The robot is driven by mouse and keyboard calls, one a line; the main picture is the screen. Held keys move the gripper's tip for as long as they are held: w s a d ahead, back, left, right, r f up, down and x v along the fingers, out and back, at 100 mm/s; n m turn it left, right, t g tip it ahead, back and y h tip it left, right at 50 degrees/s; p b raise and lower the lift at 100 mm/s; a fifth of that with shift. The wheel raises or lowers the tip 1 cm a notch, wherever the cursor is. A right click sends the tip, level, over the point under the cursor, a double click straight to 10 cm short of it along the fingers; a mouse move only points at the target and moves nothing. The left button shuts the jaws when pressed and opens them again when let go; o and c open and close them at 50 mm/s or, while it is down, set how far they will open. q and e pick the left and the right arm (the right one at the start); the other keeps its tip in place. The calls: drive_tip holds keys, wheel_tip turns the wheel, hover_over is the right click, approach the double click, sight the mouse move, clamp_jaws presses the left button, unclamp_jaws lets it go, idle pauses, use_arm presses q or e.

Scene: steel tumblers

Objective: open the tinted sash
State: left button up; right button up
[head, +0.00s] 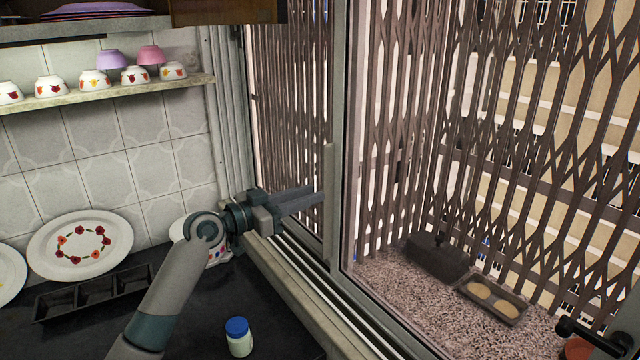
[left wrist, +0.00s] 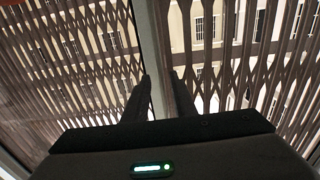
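The tinted sash (head: 290,120) is the darker window pane on the left in the head view. It also shows as the dim left half of the left wrist view (left wrist: 60,60). A pale upright bar (head: 329,205) stands at its right edge, by the window's middle frame. My left gripper (head: 319,197) reaches over the sill with its fingertips close to this bar. In the left wrist view its two fingers (left wrist: 161,85) are apart, with the pale upright (left wrist: 153,45) between them in the picture. I cannot tell whether they touch it. My right gripper is not in view.
A counter on the left holds a white-and-blue jar (head: 239,338), a black divided tray (head: 95,295) and a flowered plate (head: 80,246). Bowls stand on a shelf (head: 110,97). Beyond the window are a folding metal grille (head: 490,130) and a ledge with a dark box (head: 437,258).

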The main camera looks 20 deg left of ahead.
use_arm(q)
drive_tip(key=shift+p+x, duration=0.5)
drive_tip(key=shift+x, duration=1.4)
clamp_jaws()
